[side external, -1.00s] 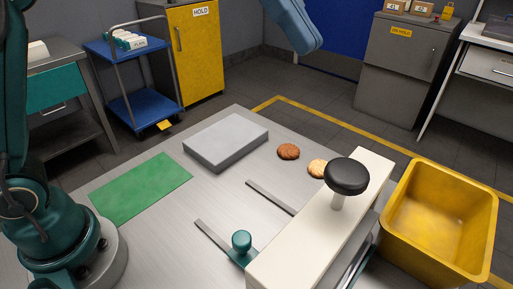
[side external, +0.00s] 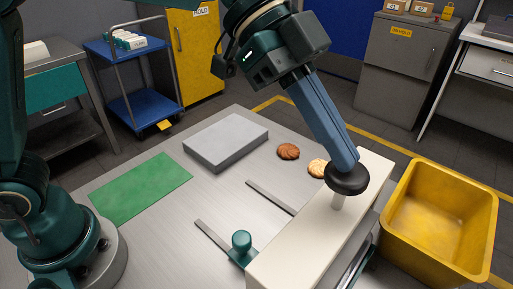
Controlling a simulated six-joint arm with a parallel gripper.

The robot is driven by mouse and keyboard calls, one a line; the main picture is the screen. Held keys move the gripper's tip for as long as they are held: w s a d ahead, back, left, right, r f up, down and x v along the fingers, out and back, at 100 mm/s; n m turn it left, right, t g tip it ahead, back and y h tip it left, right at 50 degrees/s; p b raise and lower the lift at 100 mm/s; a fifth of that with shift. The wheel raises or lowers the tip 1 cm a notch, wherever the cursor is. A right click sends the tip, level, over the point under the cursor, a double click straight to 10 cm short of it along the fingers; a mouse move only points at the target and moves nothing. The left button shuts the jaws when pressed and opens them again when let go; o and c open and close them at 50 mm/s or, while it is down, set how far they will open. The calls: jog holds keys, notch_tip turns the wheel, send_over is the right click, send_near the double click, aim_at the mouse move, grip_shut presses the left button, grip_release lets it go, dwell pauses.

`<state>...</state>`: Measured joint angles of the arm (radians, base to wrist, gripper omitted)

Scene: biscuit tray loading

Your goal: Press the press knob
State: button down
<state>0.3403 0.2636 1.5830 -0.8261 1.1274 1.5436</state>
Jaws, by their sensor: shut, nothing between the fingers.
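The press knob (side external: 338,182) is a black round disc on a short pale post. It stands on top of a long cream housing (side external: 300,245) at the right of the table. My gripper (side external: 346,167) has long blue fingers that are shut with nothing between them. It slants down from the upper left, and its tips are at the top of the knob and hide part of it. They look to be touching it, but this one view does not settle whether they press on it.
Two biscuits, one brown (side external: 288,151) and one pale (side external: 317,168), lie behind the housing. A grey block (side external: 226,140), a green mat (side external: 140,188) and a teal knob (side external: 241,240) on a slide are on the table. A yellow bin (side external: 438,225) stands at the right.

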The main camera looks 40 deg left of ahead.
aim_at(331, 164)
dwell(0.3)
jog(key=shift+f, duration=1.45)
notch_tip(331, 164, up, 5)
jog(key=shift+f, duration=0.2)
jog(key=v, duration=1)
